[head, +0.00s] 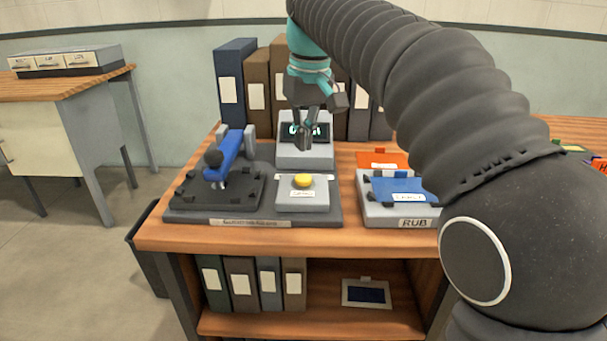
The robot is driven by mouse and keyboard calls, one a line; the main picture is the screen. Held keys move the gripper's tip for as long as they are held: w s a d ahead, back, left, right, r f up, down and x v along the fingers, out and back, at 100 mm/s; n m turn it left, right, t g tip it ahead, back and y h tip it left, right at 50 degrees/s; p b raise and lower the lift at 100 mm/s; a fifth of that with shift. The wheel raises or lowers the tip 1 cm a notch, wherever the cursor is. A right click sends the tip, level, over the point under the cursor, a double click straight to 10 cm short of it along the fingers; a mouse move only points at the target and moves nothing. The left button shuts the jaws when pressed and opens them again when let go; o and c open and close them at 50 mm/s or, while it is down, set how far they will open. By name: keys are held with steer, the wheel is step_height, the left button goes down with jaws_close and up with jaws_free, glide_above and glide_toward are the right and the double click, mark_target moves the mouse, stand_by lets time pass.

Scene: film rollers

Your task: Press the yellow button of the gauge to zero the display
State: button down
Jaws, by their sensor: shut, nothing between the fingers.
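The gauge (180,214) sits on the wooden bench top. Its yellow button (303,181) is on a small grey box at the front right of the dark base. The display (294,132) stands behind it, with lit greenish digits partly hidden by my gripper, so I cannot read them. A blue roller (227,152) rests on the black fixture at the left of the base. My gripper (303,146) is shut and empty, pointing down in front of the display. In the picture it is just above the yellow button, apart from it.
A grey tray marked RUB (412,223) with blue and orange pieces is to the right. Binders (236,85) stand along the back. My arm covers the right side. A shelf below holds more binders (243,284). Another desk (60,130) is at the left.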

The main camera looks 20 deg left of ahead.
step_height(320, 180, up, 3)
steer(key=shift+r, duration=0.2)
stand_by(0.5)
steer(key=s+d+f+m+t, duration=0.1)
steer(key=s+d+f+m, duration=0.15)
steer(key=d, duration=0.45)
steer(key=s+d+f+m, duration=0.1)
steer(key=s+d, duration=0.2)
steer(key=d, duration=0.4)
steer(key=s+d+f+m+t, duration=0.1)
steer(key=s+d+f, duration=0.15)
steer(key=d, duration=0.45)
steer(key=s+d+f+m+t, duration=0.1)
steer(key=s+d+f+m, duration=0.1)
steer(key=s+d+f, duration=0.3)
steer(key=s+d+f+m+t+h, duration=0.1)
steer(key=s+d+f+m, duration=0.1)
steer(key=s+d+f, duration=0.3)
steer(key=s+f, duration=0.3)
steer(key=f, duration=0.2)
steer(key=shift+s+f, duration=0.3)
